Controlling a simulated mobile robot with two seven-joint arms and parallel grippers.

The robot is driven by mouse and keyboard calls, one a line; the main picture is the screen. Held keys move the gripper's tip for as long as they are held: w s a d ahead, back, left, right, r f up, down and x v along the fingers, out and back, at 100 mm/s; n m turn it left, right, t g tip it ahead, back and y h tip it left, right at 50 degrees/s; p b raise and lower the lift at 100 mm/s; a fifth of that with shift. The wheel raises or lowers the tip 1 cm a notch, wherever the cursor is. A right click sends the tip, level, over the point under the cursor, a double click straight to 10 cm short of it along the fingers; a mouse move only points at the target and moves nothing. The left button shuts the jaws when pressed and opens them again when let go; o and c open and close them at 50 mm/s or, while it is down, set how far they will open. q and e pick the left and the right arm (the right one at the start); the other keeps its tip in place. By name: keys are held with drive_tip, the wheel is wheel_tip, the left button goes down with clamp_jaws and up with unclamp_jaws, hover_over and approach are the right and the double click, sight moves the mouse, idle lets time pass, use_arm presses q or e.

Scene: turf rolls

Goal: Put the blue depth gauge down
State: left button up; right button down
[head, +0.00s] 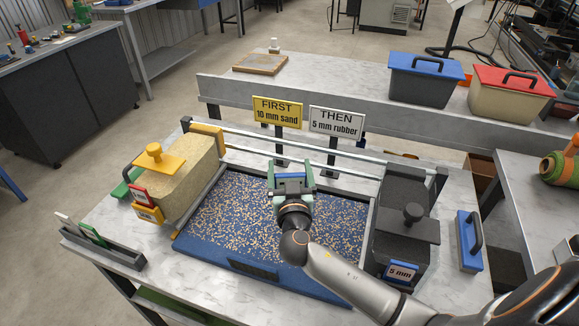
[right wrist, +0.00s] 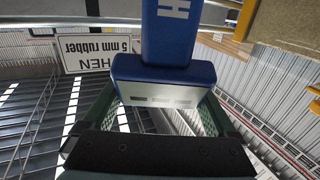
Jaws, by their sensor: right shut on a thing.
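My right gripper (head: 293,186) is shut on the blue depth gauge (head: 291,176), above the speckled turf tray. In the right wrist view the blue depth gauge (right wrist: 165,75) is a block with a stem bearing a white letter H, between the green fingers (right wrist: 150,118). Its far end is cut off by the picture. A black rack (head: 105,248) at the left front of the table holds a white gauge (head: 65,218) and a green gauge (head: 92,235). My left gripper is not in view.
The blue-framed tray (head: 262,278) lies under my gripper. A yellow sand hopper (head: 175,180) stands left, a dark rubber hopper (head: 405,235) right. Rails and the FIRST (head: 277,112) and THEN (head: 337,122) signs stand behind. A blue handled block (head: 469,240) lies at right.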

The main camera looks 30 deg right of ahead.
drive_tip(key=shift+f, duration=0.2)
drive_tip(key=shift+a, duration=0.1)
drive_tip(key=shift+f, duration=0.15)
unclamp_jaws()
